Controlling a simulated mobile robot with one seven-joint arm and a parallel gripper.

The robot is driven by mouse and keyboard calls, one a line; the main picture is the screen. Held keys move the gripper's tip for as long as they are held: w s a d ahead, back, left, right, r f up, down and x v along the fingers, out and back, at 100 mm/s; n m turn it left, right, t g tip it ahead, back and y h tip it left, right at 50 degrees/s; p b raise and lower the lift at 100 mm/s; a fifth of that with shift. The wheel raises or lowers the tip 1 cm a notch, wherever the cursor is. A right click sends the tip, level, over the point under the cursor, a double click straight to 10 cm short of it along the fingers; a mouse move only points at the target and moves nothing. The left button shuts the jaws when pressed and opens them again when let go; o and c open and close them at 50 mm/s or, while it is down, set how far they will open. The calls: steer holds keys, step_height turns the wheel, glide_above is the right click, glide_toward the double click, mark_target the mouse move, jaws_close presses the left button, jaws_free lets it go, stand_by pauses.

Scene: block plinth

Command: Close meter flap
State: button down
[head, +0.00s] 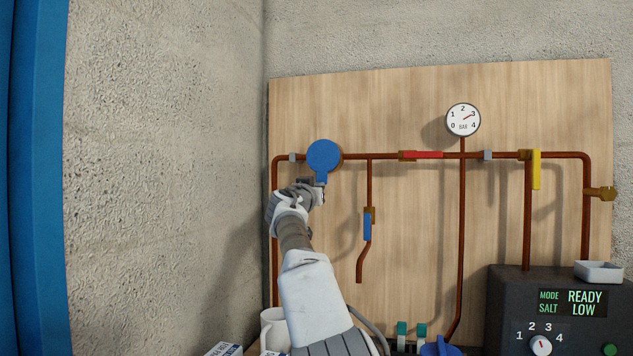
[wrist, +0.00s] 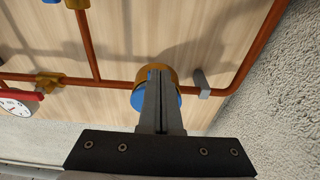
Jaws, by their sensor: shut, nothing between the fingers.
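The meter flap is a round blue disc (head: 323,156) with a short tab at its bottom, on the copper pipe at the upper left of the board. In the head view it faces me and no meter face shows. In the wrist view the brass meter body (wrist: 157,71) shows with the blue flap (wrist: 174,101) in front of it, partly hidden by my fingers. My gripper (head: 320,187) is shut and empty, just below the disc at its tab. In the wrist view the closed fingertips (wrist: 161,74) overlap the flap; I cannot tell whether they touch it.
Copper pipes (head: 462,240) run over the wooden board (head: 420,100), with a red handle (head: 427,155), a blue handle (head: 367,226), a yellow handle (head: 536,170) and a round gauge (head: 463,120). A concrete wall (head: 165,170) stands close on the left. A dark control box (head: 510,285) is at lower right.

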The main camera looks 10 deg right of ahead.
steer(key=w, duration=0.1)
steer(key=p, duration=0.1)
steer(key=w+d, duration=0.1)
steer(key=shift+w+d+f, duration=0.1)
steer(key=shift+w+f, duration=0.2)
steer(key=shift+w, duration=0.05)
stand_by(0.3)
